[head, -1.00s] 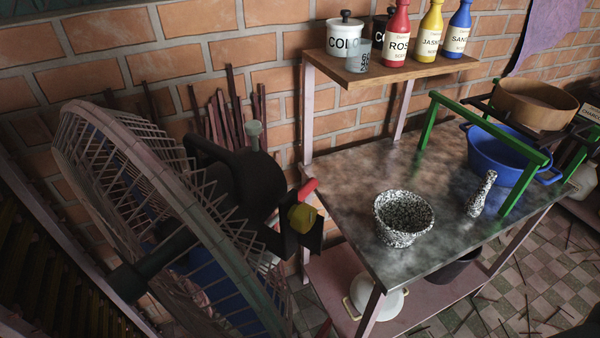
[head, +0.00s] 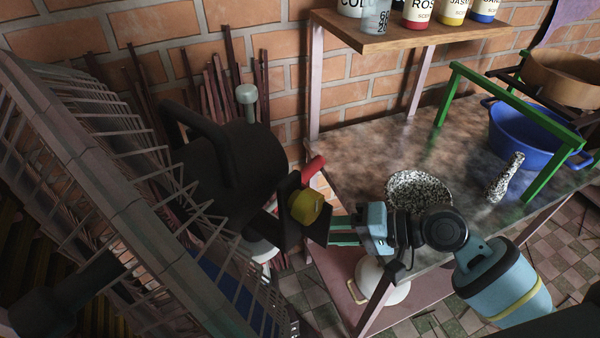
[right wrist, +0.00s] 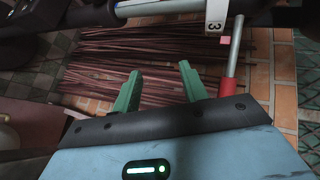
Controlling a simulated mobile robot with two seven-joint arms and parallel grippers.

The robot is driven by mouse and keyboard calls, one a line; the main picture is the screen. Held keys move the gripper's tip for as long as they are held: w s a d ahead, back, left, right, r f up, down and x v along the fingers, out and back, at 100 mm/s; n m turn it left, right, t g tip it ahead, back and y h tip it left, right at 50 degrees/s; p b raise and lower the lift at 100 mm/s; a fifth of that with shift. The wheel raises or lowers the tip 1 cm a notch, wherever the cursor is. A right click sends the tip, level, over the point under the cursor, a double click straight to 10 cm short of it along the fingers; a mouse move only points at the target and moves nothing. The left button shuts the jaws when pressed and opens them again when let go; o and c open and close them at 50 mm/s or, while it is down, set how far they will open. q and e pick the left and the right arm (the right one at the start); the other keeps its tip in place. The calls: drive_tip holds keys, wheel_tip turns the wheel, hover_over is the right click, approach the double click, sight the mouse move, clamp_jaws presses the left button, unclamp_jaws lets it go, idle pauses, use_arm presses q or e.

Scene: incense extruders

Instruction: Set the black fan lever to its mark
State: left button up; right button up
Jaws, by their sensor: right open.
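The fan's round cage (head: 110,180) fills the left of the head view, with its black motor housing (head: 225,165) behind it. A small black bracket (head: 292,232) on the housing carries a yellow knob (head: 306,207), and a red-gripped lever (head: 314,166) stands just above. I cannot clearly make out a separate black lever. My right gripper (head: 335,232) is just right of and below the yellow knob, close to the bracket; contact cannot be told. In the right wrist view its green fingers (right wrist: 160,85) are apart with nothing visible between them. The red-gripped lever (right wrist: 228,92) is right of them. My left gripper is out of view.
A white tag marked 3 (right wrist: 215,14) is at the top of the wrist view. The metal table (head: 370,150) holds a speckled mortar (head: 418,187), a pestle (head: 505,178) and a blue pot (head: 520,140). Dark sticks (head: 215,95) lean on the brick wall behind the fan.

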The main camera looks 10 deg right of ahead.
sight(311, 172)
drive_tip(key=w+r+m, duration=0.1)
drive_tip(key=w+r, duration=0.1)
drive_tip(key=r, duration=0.1)
drive_tip(key=w+d+r+m+t+y, duration=0.1)
drive_tip(key=w+r, duration=0.1)
drive_tip(key=r, duration=0.1)
drive_tip(key=w+d+r+y, duration=0.1)
drive_tip(key=w+r, duration=0.1)
drive_tip(key=r, duration=0.1)
drive_tip(key=shift+d+m, duration=0.15)
drive_tip(key=shift+m, duration=0.25)
drive_tip(key=shift+w+a, duration=0.1)
drive_tip(key=shift+a, duration=0.2)
drive_tip(key=p+x, duration=0.1)
drive_tip(key=x, duration=0.5)
drive_tip(key=shift+d, duration=0.1)
drive_tip(key=shift+w+a+f, duration=0.15)
drive_tip(key=shift+w+a, duration=0.1)
drive_tip(key=shift+a, duration=0.3)
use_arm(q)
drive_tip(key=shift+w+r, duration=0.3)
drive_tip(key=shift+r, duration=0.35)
use_arm(e)
drive_tip(key=shift+c, duration=0.4)
drive_tip(key=c, duration=0.7)
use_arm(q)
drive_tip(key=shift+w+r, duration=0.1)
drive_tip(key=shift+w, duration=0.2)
use_arm(e)
clamp_jaws()
